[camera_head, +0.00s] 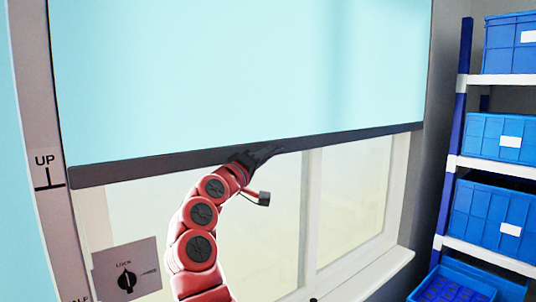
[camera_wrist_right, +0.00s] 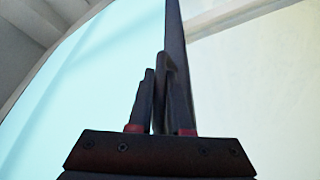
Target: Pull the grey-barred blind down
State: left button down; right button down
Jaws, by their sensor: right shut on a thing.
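The light-blue blind (camera_head: 240,70) hangs over the upper part of the window, with its dark grey bar (camera_head: 350,135) along the bottom edge, tilted slightly in the picture. My right gripper (camera_head: 262,152) is at the middle of the bar and shut on it. In the right wrist view the gripper (camera_wrist_right: 160,100) has its fingers at the bar (camera_wrist_right: 175,40), with the blue blind (camera_wrist_right: 90,80) to the left. The exact contact is partly hidden by the fingers. My left gripper is in neither view.
A switch plate (camera_head: 127,270) with a black rotary knob and lettering is at the lower left. A strip marked "UP" (camera_head: 47,175) runs down the left side. A shelf with blue bins (camera_head: 490,215) stands at the right. The window sill (camera_head: 370,280) lies below.

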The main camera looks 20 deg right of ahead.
dwell(0.6)
notch_tip(320, 180, down, 58)
jog(key=b, duration=3.7)
jog(key=shift+f, duration=0.35)
jog(key=c, duration=0.8)
grip_release()
jog(key=shift+c, duration=0.2)
jog(key=v, duration=1.7)
jog(key=shift+s+a, duration=0.1)
jog(key=shift+a, duration=0.05)
